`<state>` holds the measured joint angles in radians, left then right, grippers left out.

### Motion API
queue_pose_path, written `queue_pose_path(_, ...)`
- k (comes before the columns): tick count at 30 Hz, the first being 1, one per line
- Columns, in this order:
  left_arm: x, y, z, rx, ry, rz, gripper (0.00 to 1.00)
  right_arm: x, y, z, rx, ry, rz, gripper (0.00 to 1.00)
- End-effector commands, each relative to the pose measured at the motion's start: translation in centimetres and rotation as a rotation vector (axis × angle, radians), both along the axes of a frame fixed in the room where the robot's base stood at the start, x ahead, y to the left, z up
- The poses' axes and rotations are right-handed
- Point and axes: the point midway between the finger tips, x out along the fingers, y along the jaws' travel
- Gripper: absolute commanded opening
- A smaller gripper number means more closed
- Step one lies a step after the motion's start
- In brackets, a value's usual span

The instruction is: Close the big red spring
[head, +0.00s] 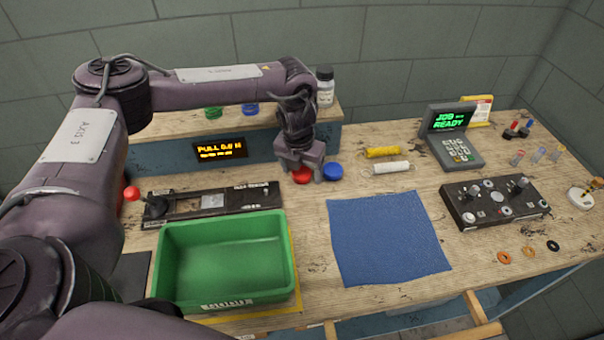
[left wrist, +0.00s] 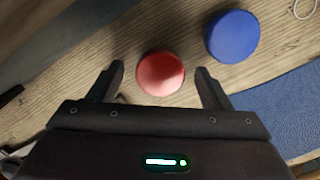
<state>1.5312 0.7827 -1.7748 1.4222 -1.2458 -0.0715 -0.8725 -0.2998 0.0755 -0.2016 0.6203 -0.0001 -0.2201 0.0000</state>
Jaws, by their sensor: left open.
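A round red disc, like a lid (head: 301,176), lies on the wooden table in front of the display ledge. A matching blue disc (head: 333,172) lies just to its right. My left gripper (head: 302,168) points down right over the red disc. In the left wrist view the red disc (left wrist: 160,73) sits between the two open fingers (left wrist: 160,80), with a gap on each side, and the blue disc (left wrist: 233,36) is beyond the right finger. No red spring shows clearly; something red (head: 121,206) is partly hidden behind my left arm. My right gripper is not in view.
A green tray (head: 222,303) stands at the front left, with a red-knobbed lever device (head: 212,202) behind it. A blue mat (head: 385,240) lies flat in the middle. Yellow (head: 383,152) and white (head: 391,167) rolls lie behind it. A terminal (head: 455,150) and control box (head: 494,203) stand at right.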

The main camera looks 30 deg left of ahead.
Motion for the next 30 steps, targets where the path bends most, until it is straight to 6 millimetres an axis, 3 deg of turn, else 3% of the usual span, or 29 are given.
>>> queue_pose_path(2,0.0,0.0,0.0,0.000,0.000,0.000,0.72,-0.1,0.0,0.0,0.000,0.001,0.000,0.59)
queue_pose_path(13,0.0,0.0,0.1,0.000,0.000,0.000,0.23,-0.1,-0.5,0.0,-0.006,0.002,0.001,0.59)
queue_pose_path(23,0.1,0.0,0.4,-0.001,-0.002,0.000,0.23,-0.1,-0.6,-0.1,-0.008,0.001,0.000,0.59)
queue_pose_path(30,0.1,0.0,3.2,-0.002,-0.005,-0.001,0.23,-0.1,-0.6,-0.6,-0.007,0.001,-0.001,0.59)
